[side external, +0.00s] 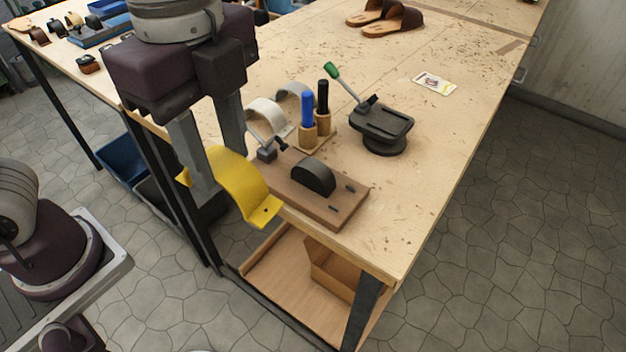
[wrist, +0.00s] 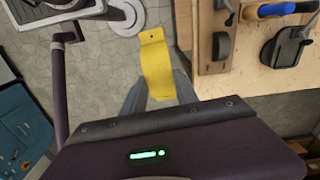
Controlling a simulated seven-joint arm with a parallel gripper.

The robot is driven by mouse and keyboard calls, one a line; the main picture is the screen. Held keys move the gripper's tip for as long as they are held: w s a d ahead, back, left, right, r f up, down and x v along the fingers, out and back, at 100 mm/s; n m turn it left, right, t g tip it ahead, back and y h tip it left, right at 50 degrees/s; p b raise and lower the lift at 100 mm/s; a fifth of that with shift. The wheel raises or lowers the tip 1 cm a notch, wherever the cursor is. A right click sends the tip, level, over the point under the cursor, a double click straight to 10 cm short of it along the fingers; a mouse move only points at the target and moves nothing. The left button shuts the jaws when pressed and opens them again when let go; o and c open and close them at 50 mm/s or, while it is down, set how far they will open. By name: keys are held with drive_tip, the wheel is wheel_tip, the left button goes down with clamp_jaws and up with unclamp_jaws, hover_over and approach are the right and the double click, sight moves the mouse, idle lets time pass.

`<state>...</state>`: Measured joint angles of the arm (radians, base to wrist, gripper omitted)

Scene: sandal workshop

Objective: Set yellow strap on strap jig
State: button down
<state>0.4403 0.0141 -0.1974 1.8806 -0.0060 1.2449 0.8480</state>
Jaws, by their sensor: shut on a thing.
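The yellow strap (side external: 240,184) is a curved band with a small hole near its lower end. My gripper (side external: 208,185) is shut on it and holds it in the air, just off the table's near edge and to the left of the strap jig. In the wrist view the yellow strap (wrist: 156,68) extends away from between my fingers (wrist: 158,98). The strap jig (side external: 335,207) is a brown wooden board with a dark rounded form (side external: 314,177) and a clamp at its left end. The jig also shows in the wrist view (wrist: 214,25), right of the strap and apart from it.
Behind the jig are pale straps (side external: 262,112), a wooden holder with a blue-handled tool (side external: 307,108) and a black one, and a dark device with a green-handled lever (side external: 382,128). A card (side external: 434,84) and sandals (side external: 385,18) lie farther back. The table's right side is mostly clear.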

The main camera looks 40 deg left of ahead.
sight(315, 166)
wheel_tip(315, 166, down, 11)
drive_tip(key=s+m, duration=0.1)
drive_tip(key=s, duration=0.1)
drive_tip(key=w, duration=1.4)
drive_tip(key=shift+d+f, duration=0.2)
drive_tip(key=shift+f, duration=0.05)
drive_tip(key=w, duration=0.4)
drive_tip(key=shift+w+f, duration=0.1)
drive_tip(key=shift+f, duration=0.65)
drive_tip(key=c, duration=0.9)
unclamp_jaws()
drive_tip(key=shift+f, duration=0.15)
drive_tip(key=shift+c, duration=0.2)
